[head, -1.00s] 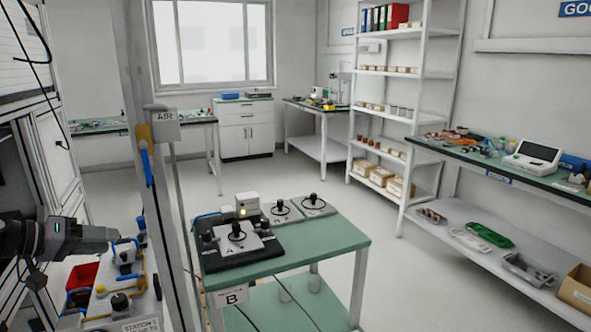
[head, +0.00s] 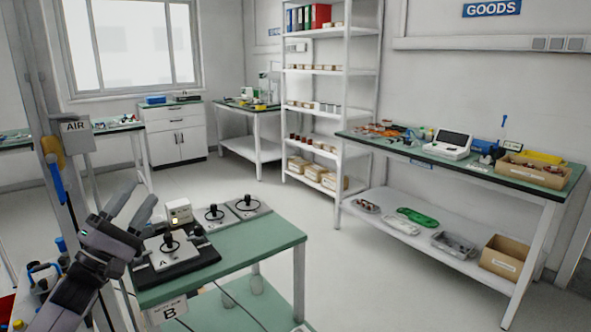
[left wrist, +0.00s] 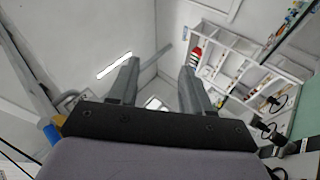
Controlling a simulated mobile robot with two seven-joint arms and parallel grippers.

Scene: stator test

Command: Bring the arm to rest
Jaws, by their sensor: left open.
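My left gripper (head: 133,205) comes in from the lower left of the head view. It points up, with its two fingers apart and nothing between them. In the picture it overlaps the left edge of the black test fixture (head: 190,262) marked A on the green table; I cannot tell whether they touch. In the left wrist view the two fingers (left wrist: 157,85) stand apart and empty against the far wall and ceiling. My right gripper is in neither view.
The green table (head: 270,243) with sign B also bears two grey plates with black knobs (head: 214,212). A post with an AIR box (head: 76,135) stands at the left. A white shelf rack (head: 330,70) and a long bench (head: 480,172) stand beyond. The floor between is clear.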

